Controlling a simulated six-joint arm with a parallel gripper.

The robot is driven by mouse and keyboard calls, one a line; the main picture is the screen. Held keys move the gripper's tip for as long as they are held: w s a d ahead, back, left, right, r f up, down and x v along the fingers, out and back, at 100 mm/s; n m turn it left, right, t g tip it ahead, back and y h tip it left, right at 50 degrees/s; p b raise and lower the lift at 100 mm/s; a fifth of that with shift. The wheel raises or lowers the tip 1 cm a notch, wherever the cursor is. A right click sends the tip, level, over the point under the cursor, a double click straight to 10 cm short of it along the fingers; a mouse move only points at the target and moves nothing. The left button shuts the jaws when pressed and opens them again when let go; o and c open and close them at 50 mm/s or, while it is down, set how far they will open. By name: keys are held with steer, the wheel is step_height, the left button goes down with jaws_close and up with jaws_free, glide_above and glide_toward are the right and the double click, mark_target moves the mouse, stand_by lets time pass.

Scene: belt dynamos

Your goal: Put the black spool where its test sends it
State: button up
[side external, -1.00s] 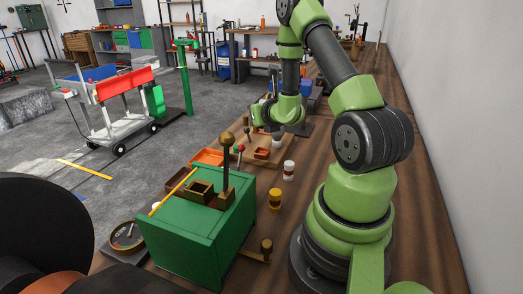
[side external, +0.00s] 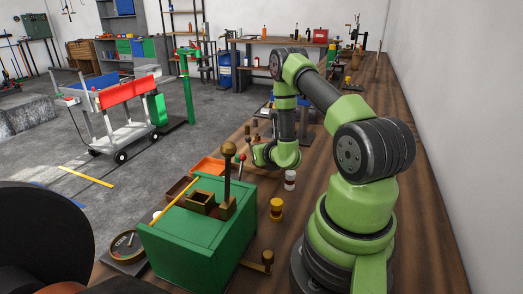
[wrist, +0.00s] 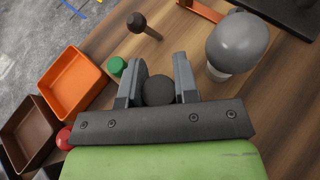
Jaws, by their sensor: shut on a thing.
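In the wrist view, my gripper (wrist: 158,90) is shut on the black spool (wrist: 158,92), which shows end-on as a dark round shape between the two grey fingers. In the side view, my wrist is just behind the green box, above the bench; the fingers and spool are not clear there. The green box (side external: 195,236) carries a brass-knobbed lever (side external: 228,150) and a small square brass socket (side external: 201,200). An orange tray (wrist: 73,83) and a brown tray (wrist: 30,125) lie left of my gripper; the orange tray also shows in the side view (side external: 208,166).
A red knob (wrist: 63,138), green cap (wrist: 117,66) and large grey ball (wrist: 237,45) are near my gripper.

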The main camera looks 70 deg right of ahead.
steer(key=shift+f, duration=0.15)
steer(key=o, duration=1)
steer(key=v, duration=0.6)
steer(key=shift+s+a, duration=0.2)
steer(key=shift+o, duration=0.4)
steer(key=shift+s+a+r, duration=0.25)
steer(key=shift+s+a, duration=0.05)
